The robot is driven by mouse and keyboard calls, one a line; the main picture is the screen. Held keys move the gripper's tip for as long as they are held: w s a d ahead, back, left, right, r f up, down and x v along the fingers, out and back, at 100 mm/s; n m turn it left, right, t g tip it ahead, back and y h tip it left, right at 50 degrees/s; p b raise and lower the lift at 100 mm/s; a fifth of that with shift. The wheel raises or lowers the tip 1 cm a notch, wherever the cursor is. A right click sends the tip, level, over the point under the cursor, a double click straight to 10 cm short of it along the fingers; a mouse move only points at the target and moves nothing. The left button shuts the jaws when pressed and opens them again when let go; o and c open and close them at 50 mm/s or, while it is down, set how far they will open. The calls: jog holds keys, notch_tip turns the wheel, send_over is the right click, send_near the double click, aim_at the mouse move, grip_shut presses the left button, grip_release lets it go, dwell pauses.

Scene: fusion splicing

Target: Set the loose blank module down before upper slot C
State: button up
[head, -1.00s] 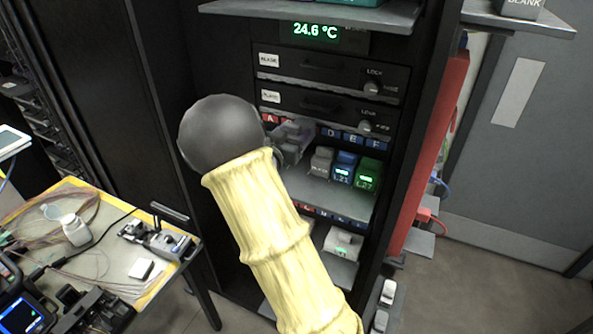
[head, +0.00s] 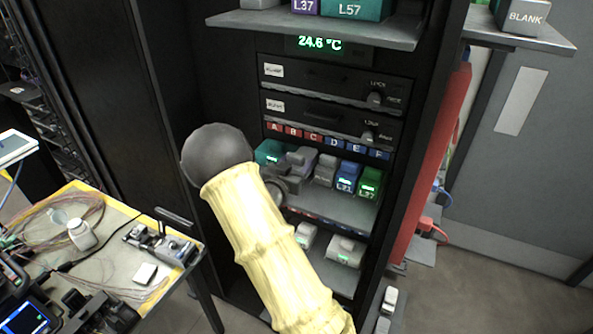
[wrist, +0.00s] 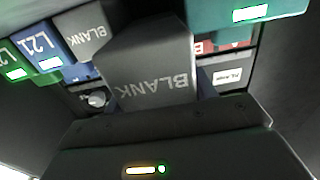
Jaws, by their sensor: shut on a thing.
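The loose grey blank module (head: 307,155) is between my gripper's fingers, in front of the upper row, roughly in line with the C label (head: 313,136). In the wrist view the blank module (wrist: 150,68) fills the middle, its BLANK label upside down. My gripper (head: 293,170) is shut on it. The fingers hide part of the module, and I cannot tell whether its underside touches the upper shelf (head: 340,209). To its right in the head view stands another grey blank module (head: 325,170); to its left is a teal module (head: 268,152).
A blue L21 module (head: 346,175) and a green module (head: 369,183) stand farther right on the same shelf. A lower shelf (head: 335,277) holds pale modules. An overhead shelf (head: 330,28) juts out above. A cluttered workbench (head: 110,265) stands at left.

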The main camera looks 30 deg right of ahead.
jog(key=shift+f+p, duration=0.35)
jog(key=shift+f, duration=1.15)
jog(key=shift+f, duration=0.1)
jog(key=o, duration=1)
jog(key=shift+o, duration=0.2)
jog(key=b+v, duration=0.4)
jog(key=v, duration=0.8)
